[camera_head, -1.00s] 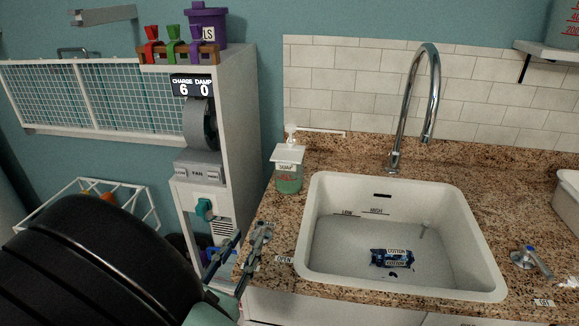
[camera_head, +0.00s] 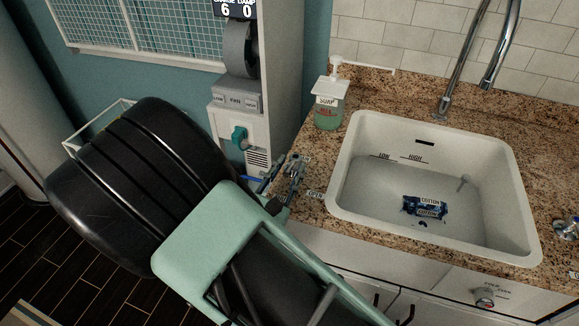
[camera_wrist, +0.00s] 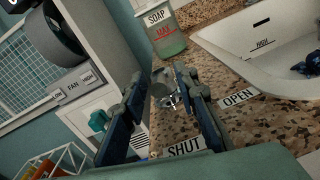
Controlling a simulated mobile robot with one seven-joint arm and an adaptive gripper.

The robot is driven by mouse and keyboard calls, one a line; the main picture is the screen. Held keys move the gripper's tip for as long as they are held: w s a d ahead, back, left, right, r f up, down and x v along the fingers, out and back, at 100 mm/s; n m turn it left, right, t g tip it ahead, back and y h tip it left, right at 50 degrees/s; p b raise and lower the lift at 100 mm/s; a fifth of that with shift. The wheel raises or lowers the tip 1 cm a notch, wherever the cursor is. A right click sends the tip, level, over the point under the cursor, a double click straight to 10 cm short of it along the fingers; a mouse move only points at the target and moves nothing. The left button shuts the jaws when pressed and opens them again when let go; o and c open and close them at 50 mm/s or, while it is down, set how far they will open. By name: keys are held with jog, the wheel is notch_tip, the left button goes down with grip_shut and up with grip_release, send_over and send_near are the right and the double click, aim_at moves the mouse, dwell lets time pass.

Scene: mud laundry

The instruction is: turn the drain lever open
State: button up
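The drain lever (camera_wrist: 166,90) is a small metallic piece on the speckled counter in the wrist view, partly hidden between my fingers. Its exact direction is hard to tell. A SHUT label (camera_wrist: 190,146) lies close in front of it, and an OPEN label (camera_wrist: 238,97) lies to its right, by the sink. My gripper (camera_wrist: 163,82) is open, with a blue-padded finger on either side of the lever; contact is not clear. In the head view my gripper (camera_head: 281,177) is at the counter's left edge, left of the OPEN label (camera_head: 314,194), and the lever cannot be made out.
A soap bottle (camera_head: 329,105) stands behind my gripper. A tall white unit with a teal knob (camera_head: 239,137) is close on the left. A tall faucet (camera_head: 455,75) rises behind the sink.

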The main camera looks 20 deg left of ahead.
jog(key=shift+w, duration=0.3)
grip_shut()
